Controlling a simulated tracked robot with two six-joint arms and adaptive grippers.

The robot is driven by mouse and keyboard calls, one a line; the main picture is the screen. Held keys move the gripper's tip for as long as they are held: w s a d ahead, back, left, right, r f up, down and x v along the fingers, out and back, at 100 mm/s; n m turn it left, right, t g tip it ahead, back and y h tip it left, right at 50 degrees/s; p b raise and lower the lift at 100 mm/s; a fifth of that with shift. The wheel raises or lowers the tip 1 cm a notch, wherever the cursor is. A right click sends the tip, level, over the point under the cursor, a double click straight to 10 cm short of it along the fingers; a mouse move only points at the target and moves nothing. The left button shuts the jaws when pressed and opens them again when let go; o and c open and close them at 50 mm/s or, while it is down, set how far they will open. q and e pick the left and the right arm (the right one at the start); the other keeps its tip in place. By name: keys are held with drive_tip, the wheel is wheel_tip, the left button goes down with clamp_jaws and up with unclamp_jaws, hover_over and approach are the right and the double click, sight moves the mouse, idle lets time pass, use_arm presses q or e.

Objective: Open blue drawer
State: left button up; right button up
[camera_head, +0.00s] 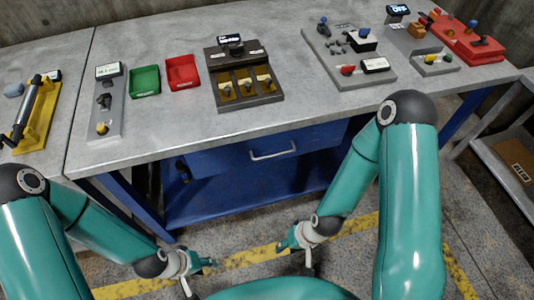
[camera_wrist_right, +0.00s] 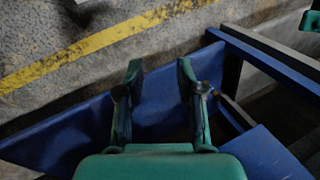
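The blue drawer (camera_head: 225,159) sits under the workbench top, and its front looks shut. Its silver bar handle (camera_head: 272,150) is on the front, and no gripper touches it. My right gripper (camera_head: 297,258) is low in front of the bench, below the drawer. In the right wrist view its two fingers (camera_wrist_right: 160,68) are apart with nothing between them. My left gripper (camera_head: 199,275) is low and further left, apart from the drawer. Its fingers look spread and empty, though they are small in view.
The grey worktop (camera_head: 180,120) carries a green bin (camera_head: 145,82), a red bin (camera_head: 182,72) and several device panels. A blue lower shelf (camera_head: 240,196) lies under the drawer. A grey side rack (camera_head: 500,160) stands at right. The floor has yellow stripes.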

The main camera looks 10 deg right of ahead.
drive_tip(key=shift+w+a, duration=0.1)
drive_tip(key=m+t+h+b, duration=0.3)
drive_tip(key=m+t+b, duration=1.2)
drive_tip(key=b, duration=2.3)
approach(275, 155)
drive_tip(key=f+v, duration=0.1)
drive_tip(key=v, duration=0.5)
drive_tip(key=p+x, duration=0.9)
drive_tip(key=x, duration=0.1)
drive_tip(key=shift+r, duration=0.35)
drive_tip(key=x, duration=0.6)
drive_tip(key=shift+w+f, duration=0.2)
drive_tip(key=shift+f, duration=0.05)
